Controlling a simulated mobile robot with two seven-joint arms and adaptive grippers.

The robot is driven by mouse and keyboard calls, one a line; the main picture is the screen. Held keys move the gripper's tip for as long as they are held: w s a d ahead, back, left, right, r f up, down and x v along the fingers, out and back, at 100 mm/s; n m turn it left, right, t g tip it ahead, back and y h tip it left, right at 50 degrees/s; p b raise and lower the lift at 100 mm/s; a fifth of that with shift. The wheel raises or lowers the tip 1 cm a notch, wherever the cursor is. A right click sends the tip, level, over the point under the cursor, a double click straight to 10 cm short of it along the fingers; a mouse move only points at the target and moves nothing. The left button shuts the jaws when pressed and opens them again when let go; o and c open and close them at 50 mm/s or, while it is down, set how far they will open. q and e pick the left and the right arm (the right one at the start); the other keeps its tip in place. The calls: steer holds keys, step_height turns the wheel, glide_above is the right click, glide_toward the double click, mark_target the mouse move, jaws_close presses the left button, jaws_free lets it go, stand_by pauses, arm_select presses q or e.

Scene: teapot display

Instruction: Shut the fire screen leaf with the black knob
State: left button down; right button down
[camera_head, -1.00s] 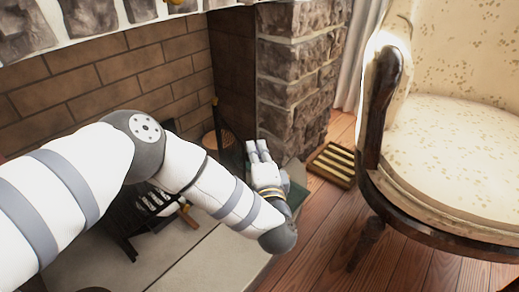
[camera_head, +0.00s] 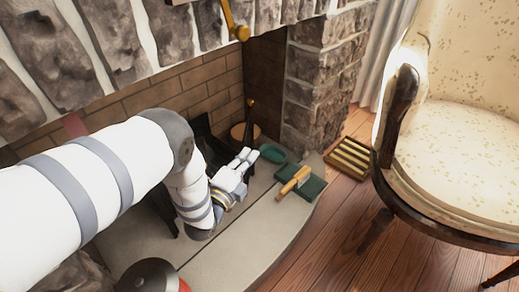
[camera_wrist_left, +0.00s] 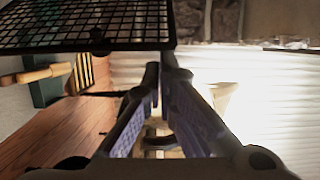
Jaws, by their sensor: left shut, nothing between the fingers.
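The fire screen's black mesh leaf (camera_wrist_left: 70,22) spans the upper left of the left wrist view. A small dark lump on it (camera_wrist_left: 98,38) looks like the black knob. In the head view, only a dark piece, apparently of the screen (camera_head: 203,132), shows behind my left arm; the knob is hidden there. My left gripper (camera_head: 246,156) is shut and empty over the hearth. In the left wrist view its fingertips (camera_wrist_left: 165,68) are close to the leaf's lower right corner; I cannot tell whether they touch it. My right gripper is not in view.
On the stone hearth (camera_head: 245,235) are a green block with a wooden-handled tool (camera_head: 292,182) and a green dish (camera_head: 272,153). A black round object (camera_head: 150,274) stands in front. A slatted floor piece (camera_head: 348,158) and an armchair (camera_head: 450,140) are at right.

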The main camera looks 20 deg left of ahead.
arm_select(q)
steer(key=s+a+m+h, duration=0.1)
steer(key=a+h, duration=0.1)
steer(key=a, duration=0.6)
steer(key=shift+s, duration=0.35)
steer(key=shift+a, duration=0.1)
steer(key=shift+f, duration=0.1)
